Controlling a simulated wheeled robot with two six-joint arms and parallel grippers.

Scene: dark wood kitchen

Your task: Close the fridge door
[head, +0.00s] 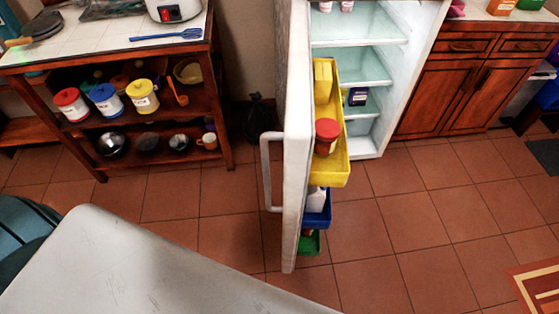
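The fridge door (293,130) is white and stands wide open, seen nearly edge-on and pointing toward me. Its handle (267,172) is a pale vertical bar on the door's left, outer face. The inner face on the right carries a yellow bin (335,165) with a red-lidded jar, a blue bin (319,217) and a green bin (309,243). The fridge body (366,137) is behind to the right, with its lit shelves exposed. Neither of my grippers shows in the head view.
A white tabletop (150,265) fills the lower left, close to the door's near end. A wooden shelf unit (150,160) with jars and pots stands at the left. Wooden cabinets (450,90) are right of the fridge. Tiled floor (420,220) right of the door is clear; a patterned rug (540,290) lies lower right.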

